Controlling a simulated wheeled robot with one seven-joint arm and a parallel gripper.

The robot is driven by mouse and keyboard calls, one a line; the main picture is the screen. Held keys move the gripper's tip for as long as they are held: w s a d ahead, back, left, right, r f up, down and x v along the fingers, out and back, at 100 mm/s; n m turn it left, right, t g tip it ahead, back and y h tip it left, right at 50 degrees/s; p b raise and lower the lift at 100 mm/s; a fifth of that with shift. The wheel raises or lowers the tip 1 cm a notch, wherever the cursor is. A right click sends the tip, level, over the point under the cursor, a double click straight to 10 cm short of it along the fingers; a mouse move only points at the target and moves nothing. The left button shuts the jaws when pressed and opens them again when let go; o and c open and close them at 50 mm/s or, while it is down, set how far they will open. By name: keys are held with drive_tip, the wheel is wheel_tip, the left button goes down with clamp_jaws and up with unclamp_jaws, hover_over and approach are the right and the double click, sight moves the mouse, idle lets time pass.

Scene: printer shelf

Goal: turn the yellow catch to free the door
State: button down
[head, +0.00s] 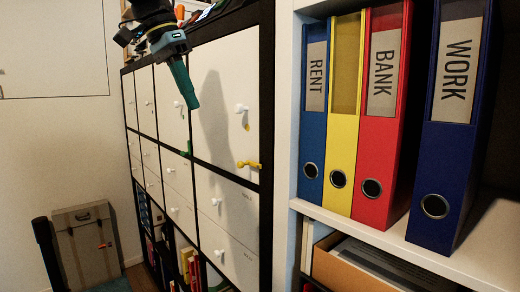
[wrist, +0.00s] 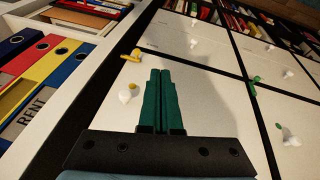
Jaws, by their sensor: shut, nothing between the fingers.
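The yellow catch (head: 248,164) sits at the lower right edge of a cream upper door (head: 225,80) and lies roughly level. The catch also shows in the wrist view (wrist: 131,55), left of the fingertips. The door looks closed and has a white knob (head: 241,108) with a small yellow mark below it. My gripper (head: 193,106) has green fingers pressed together and empty. It hangs in front of the left part of that door, above and left of the catch, apart from it. In the wrist view my gripper (wrist: 160,72) points toward the door's lower edge.
Green catches (head: 187,153) sit on neighbouring doors to the left. A white shelf (head: 470,255) with blue, yellow and red binders (head: 383,140) stands close on the right. Lower doors and book compartments lie below. A grey case (head: 85,245) stands on the floor at left.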

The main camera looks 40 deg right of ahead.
drive_tip(key=shift+m, duration=0.6)
drive_tip(key=s+d+r, duration=0.2)
drive_tip(key=shift+s+d, duration=0.35)
drive_tip(key=shift+f, duration=0.1)
drive_tip(key=p, duration=0.2)
hover_over(249, 166)
drive_tip(key=w+a, duration=0.2)
drive_tip(key=a, duration=0.1)
wheel_tip(249, 166, down, 11)
drive_tip(key=shift+s+f, duration=0.1)
drive_tip(key=shift+f, duration=0.7)
drive_tip(key=shift+g, duration=0.5)
drive_tip(key=shift+f+g, duration=0.15)
drive_tip(key=shift+g, duration=0.25)
